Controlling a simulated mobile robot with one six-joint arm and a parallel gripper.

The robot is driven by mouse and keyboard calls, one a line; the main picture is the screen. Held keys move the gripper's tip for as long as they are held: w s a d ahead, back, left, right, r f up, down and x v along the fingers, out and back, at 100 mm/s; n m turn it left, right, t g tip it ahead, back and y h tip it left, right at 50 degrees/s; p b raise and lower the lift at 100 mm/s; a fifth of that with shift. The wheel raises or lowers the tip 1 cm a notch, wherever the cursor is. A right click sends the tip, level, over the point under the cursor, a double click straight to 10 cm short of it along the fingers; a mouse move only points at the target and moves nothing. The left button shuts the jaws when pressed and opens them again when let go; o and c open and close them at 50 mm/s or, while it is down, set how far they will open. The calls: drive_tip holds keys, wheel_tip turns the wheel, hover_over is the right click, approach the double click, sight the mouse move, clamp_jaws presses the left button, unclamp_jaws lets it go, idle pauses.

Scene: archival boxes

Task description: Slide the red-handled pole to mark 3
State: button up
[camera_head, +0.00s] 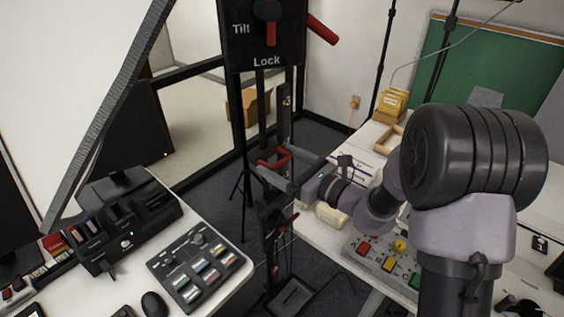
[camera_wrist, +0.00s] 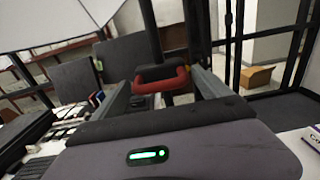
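The red handle (camera_head: 276,160) is on a dark upright pole (camera_head: 284,110) in the middle of the head view. A pale "3" (camera_head: 287,101) is marked on the pole above the handle. My gripper (camera_head: 281,166) is at the handle's height, level with it and facing it. In the wrist view the red handle, with a dark grip on top (camera_wrist: 163,78), sits between my two spread fingers (camera_wrist: 160,82). The fingers look open, one on each side; contact is not clear. Other marks on the pole are not readable.
A black panel (camera_head: 263,48) reading Tilt and Lock has red levers above the pole. A control box (camera_head: 200,265) stands on the left desk. A right-hand table (camera_head: 316,232) holds a button panel (camera_head: 385,262). A cardboard box (camera_head: 249,106) is behind.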

drive_tip(key=c, duration=1.7)
wheel_tip(320, 180, up, 13)
drive_tip(key=p, duration=0.8)
drive_tip(key=shift+w+f+p, duration=0.1)
drive_tip(key=shift+f+p, duration=0.1)
drive_tip(key=shift+p, duration=0.2)
drive_tip(key=shift+r, duration=0.1)
drive_tip(key=o, duration=2)
drive_tip(key=shift+o, duration=0.4)
drive_tip(key=v, duration=1.7)
drive_tip(key=shift+s, duration=0.25)
